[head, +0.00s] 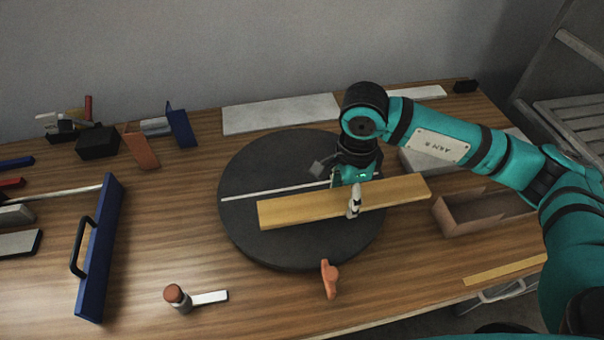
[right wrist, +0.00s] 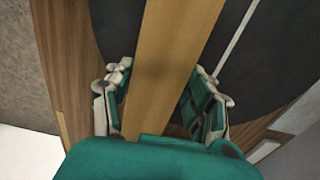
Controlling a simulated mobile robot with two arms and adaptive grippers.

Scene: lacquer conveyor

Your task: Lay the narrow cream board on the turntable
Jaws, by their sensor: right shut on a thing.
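The narrow cream board (head: 295,211), yellowish and wood-like, is held by my right gripper (head: 347,191). It lies across the view of the dark round turntable (head: 290,248), and its right end reaches past the disc's edge. I cannot tell whether it touches the disc or hangs just above it. In the right wrist view the board (right wrist: 165,60) runs between the two fingers (right wrist: 160,100), with the turntable (right wrist: 205,25) beneath. A thin pale line (head: 265,192) crosses the disc behind the board, slightly angled to it. My left gripper is out of view.
A pale slab (head: 280,114) lies behind the turntable. An orange clamp-like piece (head: 329,278) sits at its front edge. A brown open box (head: 468,216) is to the right. A blue handled bar (head: 98,250) and a brown-capped jar (head: 178,298) are to the left.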

